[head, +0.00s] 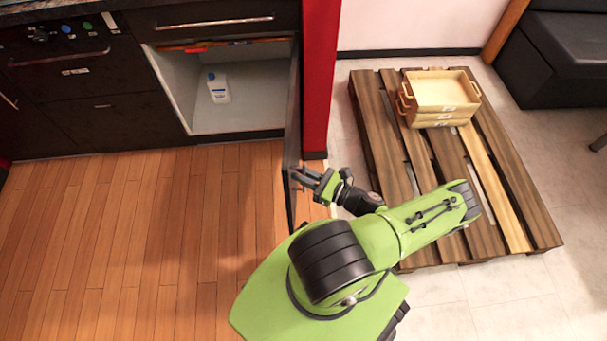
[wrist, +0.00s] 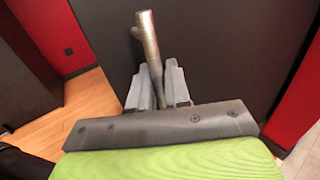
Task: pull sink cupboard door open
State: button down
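The sink cupboard door (head: 292,140) stands swung out from the cupboard, roughly at a right angle, and shows nearly edge-on in the head view. Its dark face (wrist: 225,50) fills the middle of the wrist view. The metal bar handle (wrist: 150,45) runs between the two fingers of my gripper (wrist: 158,88), which sit close on both sides of it. In the head view my gripper (head: 306,179) is at the door's outer side; its fingertips are partly hidden there. The cupboard inside (head: 240,105) is open to view.
A white bottle (head: 218,88) stands inside the cupboard. A red wall panel (head: 320,80) is right of the door. A wooden pallet (head: 500,190) with stacked trays (head: 440,92) lies on the right. The wooden floor (head: 130,240) at left is clear.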

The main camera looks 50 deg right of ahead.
jog(key=c, duration=1.3)
grip_release()
jog(key=shift+s+a, duration=0.1)
jog(key=shift+a, duration=0.05)
jog(key=v, duration=1.5)
jog(key=shift+s, duration=0.35)
